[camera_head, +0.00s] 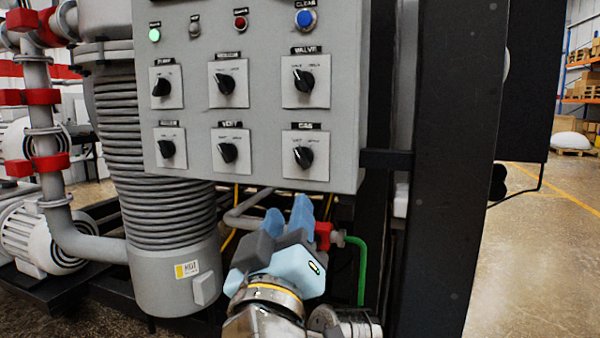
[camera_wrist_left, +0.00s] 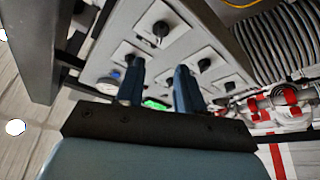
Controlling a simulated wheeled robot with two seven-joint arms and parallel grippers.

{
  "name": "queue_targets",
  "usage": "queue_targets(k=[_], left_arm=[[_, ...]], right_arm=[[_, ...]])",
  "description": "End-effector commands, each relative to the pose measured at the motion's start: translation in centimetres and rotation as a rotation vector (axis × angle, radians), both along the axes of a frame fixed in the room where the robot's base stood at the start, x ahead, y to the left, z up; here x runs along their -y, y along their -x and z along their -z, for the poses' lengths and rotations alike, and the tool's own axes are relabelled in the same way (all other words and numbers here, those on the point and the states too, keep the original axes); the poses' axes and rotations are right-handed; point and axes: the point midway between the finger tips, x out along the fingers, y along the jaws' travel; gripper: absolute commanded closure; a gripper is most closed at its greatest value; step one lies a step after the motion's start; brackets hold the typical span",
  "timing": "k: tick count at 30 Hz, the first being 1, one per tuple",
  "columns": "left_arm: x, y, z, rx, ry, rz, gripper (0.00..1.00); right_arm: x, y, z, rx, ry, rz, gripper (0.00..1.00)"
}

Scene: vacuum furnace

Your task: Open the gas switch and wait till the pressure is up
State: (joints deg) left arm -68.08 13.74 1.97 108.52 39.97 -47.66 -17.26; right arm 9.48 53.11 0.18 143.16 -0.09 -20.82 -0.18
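The gas switch (camera_head: 304,156) is a black rotary knob on a white plate, at the lower right of the grey control panel under a "GAS" label. Its handle is slanted, and its small position marks are too blurred to read surely. In the left wrist view it appears to be the upper knob (camera_wrist_left: 160,30). My left gripper (camera_head: 287,214) is below the panel's lower edge, under the gas switch and apart from it. Its two blue fingers point up and are spread with nothing held; the gap also shows in the left wrist view (camera_wrist_left: 159,85). My right gripper is out of view.
The other knobs, including valve (camera_head: 305,81) and vent (camera_head: 228,152), sit close around the gas switch. A dark frame post (camera_head: 440,170) stands to the right. A green hose (camera_head: 361,270) and red fitting (camera_head: 324,235) are behind the gripper.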

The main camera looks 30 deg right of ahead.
Motion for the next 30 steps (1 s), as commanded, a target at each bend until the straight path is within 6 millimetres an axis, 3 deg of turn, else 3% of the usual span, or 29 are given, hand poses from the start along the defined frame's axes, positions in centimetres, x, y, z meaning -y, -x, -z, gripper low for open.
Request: queue_targets(k=[18, 30], left_arm=[[7.0, -9.0, -4.0, 0.0, -0.004, -0.001, 0.63], [7.7, -10.0, -4.3, -0.001, -0.004, 0.0, 0.63]], right_arm=[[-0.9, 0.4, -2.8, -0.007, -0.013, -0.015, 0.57], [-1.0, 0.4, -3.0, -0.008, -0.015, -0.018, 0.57]])
